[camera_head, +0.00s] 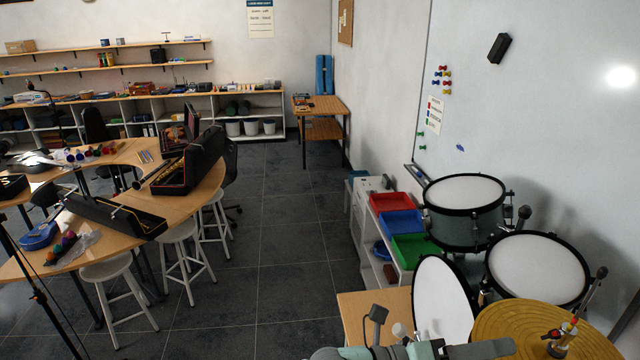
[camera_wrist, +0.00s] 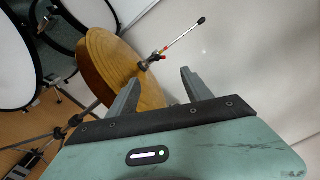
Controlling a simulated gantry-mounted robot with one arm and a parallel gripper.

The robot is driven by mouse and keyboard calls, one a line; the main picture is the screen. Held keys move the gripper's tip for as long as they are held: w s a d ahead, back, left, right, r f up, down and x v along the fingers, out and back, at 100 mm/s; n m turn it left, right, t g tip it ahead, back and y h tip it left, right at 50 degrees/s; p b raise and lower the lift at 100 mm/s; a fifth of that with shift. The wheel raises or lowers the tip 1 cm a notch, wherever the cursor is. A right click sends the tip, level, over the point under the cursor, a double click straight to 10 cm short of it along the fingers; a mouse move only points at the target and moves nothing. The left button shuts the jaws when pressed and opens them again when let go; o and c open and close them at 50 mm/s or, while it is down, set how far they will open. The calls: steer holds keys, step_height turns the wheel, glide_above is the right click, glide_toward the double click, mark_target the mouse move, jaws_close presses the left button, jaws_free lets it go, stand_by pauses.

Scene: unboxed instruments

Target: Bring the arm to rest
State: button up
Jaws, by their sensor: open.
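My gripper (camera_wrist: 160,95) shows in the wrist view with its two grey fingers spread apart and nothing between them. Beyond the fingers is a round golden cymbal (camera_wrist: 112,75) with a thin rod and a red-and-black fitting at its centre. In the head view, part of my arm (camera_head: 410,350) shows at the bottom edge, left of the cymbal (camera_head: 510,330). The fingertips are not clearly visible in the head view. Whether the fingers touch the cymbal cannot be told; they appear apart from it.
Drums (camera_head: 464,195) stand at the right beside the cymbal, close to my arm. A wooden surface (camera_head: 375,318) lies by the arm. Red, blue and green trays (camera_head: 401,223) sit on a shelf behind. A curved table (camera_head: 205,190) with instrument cases and stools stands left. The tiled floor (camera_head: 285,225) between is clear.

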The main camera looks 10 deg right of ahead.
mark_target(551, 334)
steer(key=shift+w+d+p, duration=0.1)
steer(key=shift+w+d, duration=0.05)
steer(key=shift+d, duration=1.5)
steer(key=shift+w+d+p, duration=0.1)
steer(key=shift+w+d, duration=0.05)
steer(key=shift+d, duration=1.55)
steer(key=shift+w+d+p, duration=0.1)
steer(key=shift+w+d, duration=0.05)
steer(key=shift+d, duration=1.5)
steer(key=shift+c, duration=0.2)
steer(key=shift+r, duration=0.1)
jaws_close()
steer(key=shift+r+p, duration=0.1)
steer(key=shift+p, duration=0.25)
